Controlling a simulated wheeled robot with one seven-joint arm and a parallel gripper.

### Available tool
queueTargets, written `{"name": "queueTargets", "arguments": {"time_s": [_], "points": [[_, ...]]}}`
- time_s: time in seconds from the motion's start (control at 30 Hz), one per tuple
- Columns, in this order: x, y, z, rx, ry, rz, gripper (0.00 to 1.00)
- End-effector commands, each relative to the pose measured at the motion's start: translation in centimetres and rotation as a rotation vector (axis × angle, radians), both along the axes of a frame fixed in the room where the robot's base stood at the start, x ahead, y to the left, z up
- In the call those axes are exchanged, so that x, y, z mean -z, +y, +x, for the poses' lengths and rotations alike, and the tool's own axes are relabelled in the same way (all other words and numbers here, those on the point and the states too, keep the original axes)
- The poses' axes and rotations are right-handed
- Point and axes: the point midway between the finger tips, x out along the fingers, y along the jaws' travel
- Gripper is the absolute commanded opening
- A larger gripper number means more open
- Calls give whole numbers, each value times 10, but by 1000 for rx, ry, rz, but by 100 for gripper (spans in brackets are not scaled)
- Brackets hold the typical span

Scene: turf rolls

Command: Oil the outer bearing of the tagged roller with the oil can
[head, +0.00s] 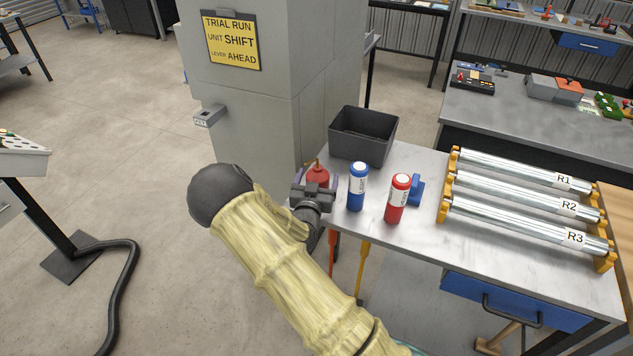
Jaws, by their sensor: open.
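A red oil can (318,176) with a thin spout stands at the left edge of the grey bench (400,255). My gripper (316,187) is open at the can, its fingers to either side of it; I cannot tell whether they touch it. The lower part of the can is hidden by the gripper. Three silver rollers lie in yellow end bearings at the right of the bench: R1 (520,169), R2 (520,195) and R3 (510,222). Each carries a white label; I cannot make out a separate tag. An end bearing of R3 (605,262) shows at the front right.
A blue bottle (357,188) and a red bottle (396,203) stand just right of my gripper. A small blue object (417,188) is behind the red bottle. A black bin (364,137) stands at the back. A grey pillar (250,110) with a yellow sign (231,40) rises behind.

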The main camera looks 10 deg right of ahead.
Motion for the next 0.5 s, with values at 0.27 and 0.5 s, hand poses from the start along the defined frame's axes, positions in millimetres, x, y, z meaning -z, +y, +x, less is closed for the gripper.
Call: {"name": "queueTargets", "arguments": {"time_s": [0.27, 0.5], "points": [[3, 5, -12, 1, 2, 1, 82], [8, 14, -54, 1, 2, 0, 82]]}}
